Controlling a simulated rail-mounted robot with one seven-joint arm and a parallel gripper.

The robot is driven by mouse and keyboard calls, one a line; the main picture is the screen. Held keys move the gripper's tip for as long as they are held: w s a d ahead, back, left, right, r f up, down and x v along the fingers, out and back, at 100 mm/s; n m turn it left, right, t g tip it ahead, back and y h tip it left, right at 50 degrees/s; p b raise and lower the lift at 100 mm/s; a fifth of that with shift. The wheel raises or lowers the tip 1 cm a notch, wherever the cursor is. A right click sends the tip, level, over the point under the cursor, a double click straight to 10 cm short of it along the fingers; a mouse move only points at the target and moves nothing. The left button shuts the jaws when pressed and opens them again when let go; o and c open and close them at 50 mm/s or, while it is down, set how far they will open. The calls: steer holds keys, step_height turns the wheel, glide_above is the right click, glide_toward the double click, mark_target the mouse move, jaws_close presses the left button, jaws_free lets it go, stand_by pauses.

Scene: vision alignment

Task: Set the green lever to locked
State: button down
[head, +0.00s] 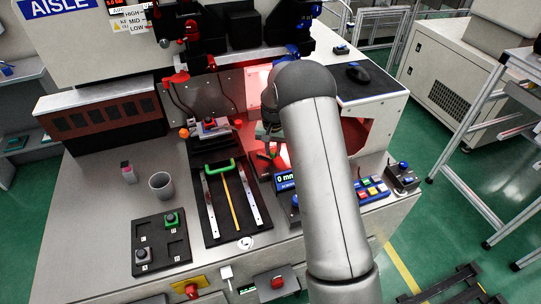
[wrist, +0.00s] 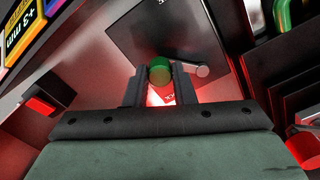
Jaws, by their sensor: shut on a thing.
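The green lever's round knob (wrist: 159,69) sits between my two dark fingers in the wrist view, in front of a black plate (wrist: 150,28). My gripper (wrist: 160,80) is shut on this knob. A grey metal arm with a round end (wrist: 203,71) shows just right of the fingers; I cannot tell if it is part of the lever. A small lit label (wrist: 170,98) with upside-down lettering shows between the fingers, partly hidden. In the head view my gripper (head: 269,151) is low beside the red-lit opening, and my arm covers much of that area.
A slide fixture with a green handle (head: 221,166) lies left of my gripper. A panel of coloured buttons (head: 371,188) is to the right. A grey cup (head: 161,185) and a dark button tray (head: 160,242) stand on the left bench. A red button (wrist: 41,105) is near in the wrist view.

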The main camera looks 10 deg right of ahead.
steer(key=n, duration=0.2)
steer(key=w+n+b, duration=0.1)
steer(key=w+d+n, duration=0.1)
steer(key=n, duration=0.1)
steer(key=shift+w+d+n+b, duration=0.1)
steer(key=shift+w+n+b, duration=0.15)
steer(key=shift+n+b, duration=0.05)
steer(key=w+n, duration=0.1)
steer(key=n, duration=0.2)
steer(key=shift+w+n, duration=0.8)
steer(key=shift+n, duration=0.5)
steer(key=shift+r, duration=0.1)
steer(key=c, duration=1.2)
jaws_free()
